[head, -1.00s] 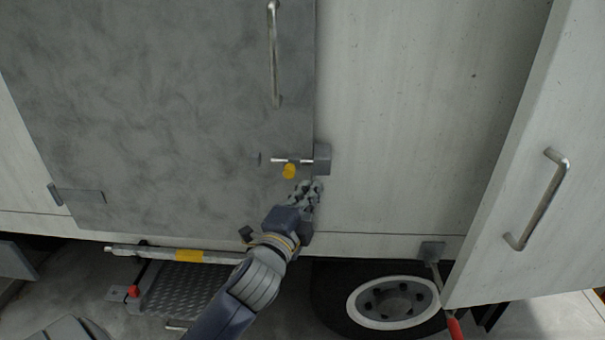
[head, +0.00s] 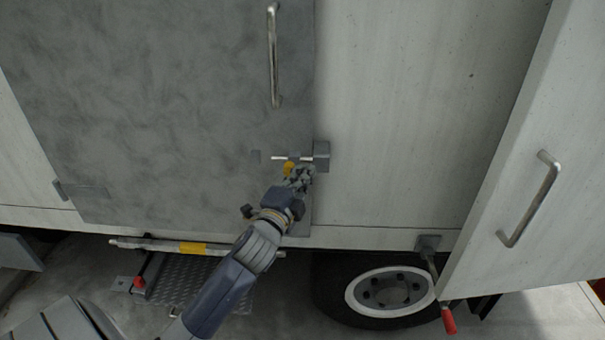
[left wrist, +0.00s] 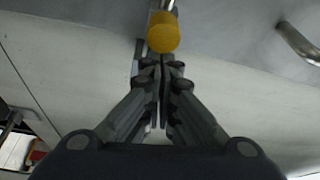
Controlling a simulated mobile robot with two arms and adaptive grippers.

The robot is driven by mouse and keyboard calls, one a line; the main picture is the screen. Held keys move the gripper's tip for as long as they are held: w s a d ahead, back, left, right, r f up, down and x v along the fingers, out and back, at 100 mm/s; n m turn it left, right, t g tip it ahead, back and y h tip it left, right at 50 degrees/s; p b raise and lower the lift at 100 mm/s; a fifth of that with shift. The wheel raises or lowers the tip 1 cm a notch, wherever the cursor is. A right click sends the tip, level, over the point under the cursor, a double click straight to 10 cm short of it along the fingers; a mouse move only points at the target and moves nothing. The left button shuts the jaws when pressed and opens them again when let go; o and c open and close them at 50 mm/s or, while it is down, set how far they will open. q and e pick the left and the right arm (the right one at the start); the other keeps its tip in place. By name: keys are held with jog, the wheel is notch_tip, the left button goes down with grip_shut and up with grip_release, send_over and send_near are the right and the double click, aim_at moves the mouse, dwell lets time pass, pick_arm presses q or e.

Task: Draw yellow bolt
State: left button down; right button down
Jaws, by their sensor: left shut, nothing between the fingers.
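The yellow bolt knob (head: 288,168) sits on a thin metal rod (head: 290,157) low on the right edge of the grey door (head: 160,110). The rod reaches toward a grey block (head: 322,156) on the white wall. My left gripper (head: 300,172) is shut and empty, just right of and below the knob. In the left wrist view the yellow knob (left wrist: 163,32) is straight beyond the closed fingertips (left wrist: 162,62). I cannot tell whether they touch it. My right gripper is not in view.
A vertical handle (head: 274,55) is on the grey door above the bolt. An open white door (head: 530,190) with a handle (head: 530,198) stands at the right. Below are a wheel (head: 388,291), a metal step (head: 200,285) and a red-tipped lever (head: 448,321).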

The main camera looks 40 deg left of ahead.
pick_arm(q)
jog(key=s+a, duration=0.2)
jog(key=a, duration=0.1)
jog(key=s+a+p, duration=0.1)
jog(key=a, duration=0.1)
dwell(0.3)
jog(key=shift+a, duration=0.1)
